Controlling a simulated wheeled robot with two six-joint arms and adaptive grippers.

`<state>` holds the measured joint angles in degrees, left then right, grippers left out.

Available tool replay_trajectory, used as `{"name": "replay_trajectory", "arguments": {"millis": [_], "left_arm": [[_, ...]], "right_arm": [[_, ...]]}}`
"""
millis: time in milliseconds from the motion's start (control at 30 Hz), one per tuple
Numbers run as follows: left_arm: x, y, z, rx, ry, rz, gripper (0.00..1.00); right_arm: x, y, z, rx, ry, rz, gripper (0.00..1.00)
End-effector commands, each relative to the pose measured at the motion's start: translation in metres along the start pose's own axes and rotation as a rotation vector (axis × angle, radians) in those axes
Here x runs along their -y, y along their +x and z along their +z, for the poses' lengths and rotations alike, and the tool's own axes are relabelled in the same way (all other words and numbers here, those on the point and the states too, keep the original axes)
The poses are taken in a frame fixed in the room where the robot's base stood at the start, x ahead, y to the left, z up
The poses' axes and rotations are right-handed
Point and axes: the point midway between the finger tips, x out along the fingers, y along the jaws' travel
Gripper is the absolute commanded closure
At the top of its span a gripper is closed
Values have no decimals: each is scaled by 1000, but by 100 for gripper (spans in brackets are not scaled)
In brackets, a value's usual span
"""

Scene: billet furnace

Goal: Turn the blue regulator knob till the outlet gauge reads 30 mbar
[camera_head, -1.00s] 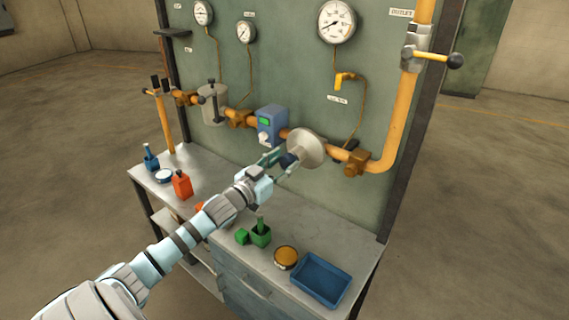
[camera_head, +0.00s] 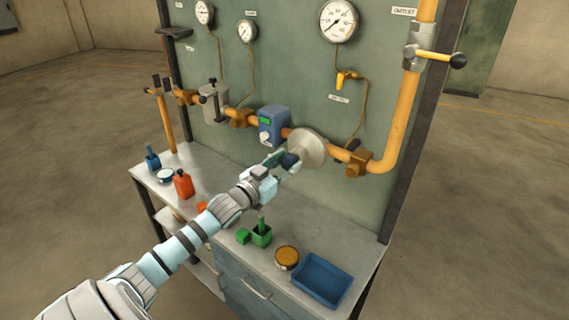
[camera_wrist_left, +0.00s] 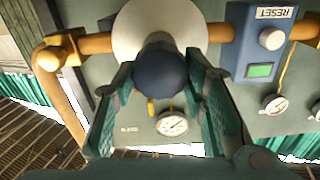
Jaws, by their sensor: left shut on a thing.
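The blue regulator knob (camera_head: 289,160) sticks out from the front of the pale round regulator body (camera_head: 313,148) on the orange pipe. My left gripper (camera_head: 284,160) is shut on the knob. In the left wrist view the dark blue knob (camera_wrist_left: 161,72) sits between the two green-padded fingers of the left gripper (camera_wrist_left: 163,90). The large gauge (camera_head: 338,20) near the outlet label (camera_head: 404,11) is at the top of the panel; its needle is too small to read surely. It seems to show upside down in the left wrist view (camera_wrist_left: 172,124). My right gripper is out of view.
A blue box with a green display (camera_head: 272,124) sits left of the regulator. A yellow-handled valve (camera_head: 436,57) is at the upper right. The bench below holds a blue tray (camera_head: 318,281), an amber-lidded tin (camera_head: 286,257), green items (camera_head: 261,234) and a red bottle (camera_head: 183,184).

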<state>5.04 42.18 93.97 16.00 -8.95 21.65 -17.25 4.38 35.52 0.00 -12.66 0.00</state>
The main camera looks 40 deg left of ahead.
Motion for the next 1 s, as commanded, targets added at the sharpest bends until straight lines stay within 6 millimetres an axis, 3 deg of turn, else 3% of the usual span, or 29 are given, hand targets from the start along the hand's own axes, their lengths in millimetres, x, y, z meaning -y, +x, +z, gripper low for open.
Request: {"name": "replay_trajectory", "arguments": {"millis": [967,1000], "left_arm": [[0,0,-1,-2,1,0,89],[0,0,-1,-2,1,0,55]], "right_arm": [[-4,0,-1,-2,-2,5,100],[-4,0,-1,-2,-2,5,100]]}}
